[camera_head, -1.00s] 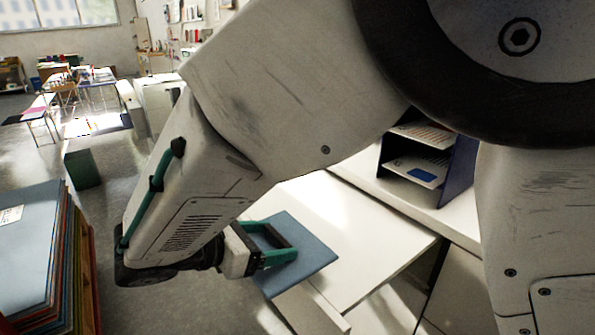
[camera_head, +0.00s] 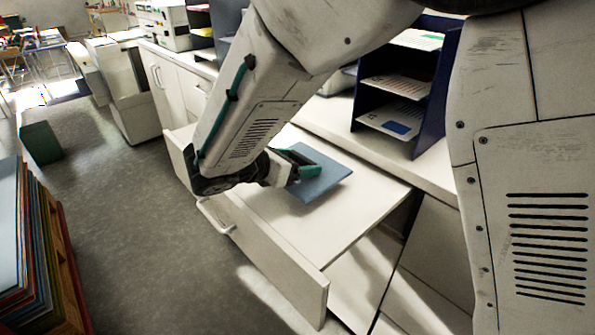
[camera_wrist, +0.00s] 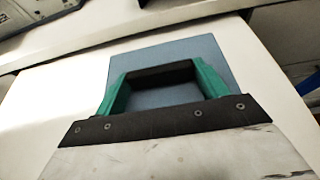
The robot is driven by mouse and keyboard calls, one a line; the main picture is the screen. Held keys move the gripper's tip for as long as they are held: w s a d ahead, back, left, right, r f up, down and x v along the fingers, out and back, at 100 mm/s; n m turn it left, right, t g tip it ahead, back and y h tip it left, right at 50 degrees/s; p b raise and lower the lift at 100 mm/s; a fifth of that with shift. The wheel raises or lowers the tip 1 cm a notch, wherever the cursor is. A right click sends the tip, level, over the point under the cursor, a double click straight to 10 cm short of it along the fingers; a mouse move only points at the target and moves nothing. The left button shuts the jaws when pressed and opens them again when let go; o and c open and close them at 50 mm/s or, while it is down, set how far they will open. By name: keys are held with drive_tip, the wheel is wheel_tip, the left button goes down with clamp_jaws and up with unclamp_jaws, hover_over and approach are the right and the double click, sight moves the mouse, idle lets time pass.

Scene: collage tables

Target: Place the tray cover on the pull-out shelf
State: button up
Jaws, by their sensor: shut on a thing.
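The tray cover (camera_head: 325,180) is a flat blue-grey panel. In the head view the cover is over the white pull-out shelf (camera_head: 345,217), which stands out from the cabinet above a drawer. In the wrist view the cover (camera_wrist: 215,60) extends beyond my gripper (camera_wrist: 163,72), with the white shelf surface (camera_wrist: 60,105) around it. The cover looks roughly level and close to the shelf; I cannot tell whether it touches. Part of the cover is hidden by my gripper.
A dark blue paper organizer (camera_head: 437,95) stands on the counter behind the shelf. The drawer front with a handle (camera_head: 217,217) sticks out at the near side. A stack of coloured boards (camera_head: 12,225) stands at the left. The floor (camera_head: 130,225) between is clear.

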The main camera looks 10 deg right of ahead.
drive_tip(key=shift+w+d+f, duration=0.15)
drive_tip(key=shift+w+d, duration=0.05)
drive_tip(key=shift+d, duration=0.15)
drive_tip(key=shift+a+f, duration=0.1)
drive_tip(key=shift+f, duration=1.5)
drive_tip(key=shift+f, duration=0.2)
drive_tip(key=o, duration=1)
drive_tip(key=shift+r, duration=0.15)
drive_tip(key=shift+s+a+r, duration=0.15)
drive_tip(key=shift+a, duration=0.1)
drive_tip(key=v, duration=1.1)
drive_tip(key=shift+s+a+r, duration=0.1)
drive_tip(key=shift+s+a, duration=0.05)
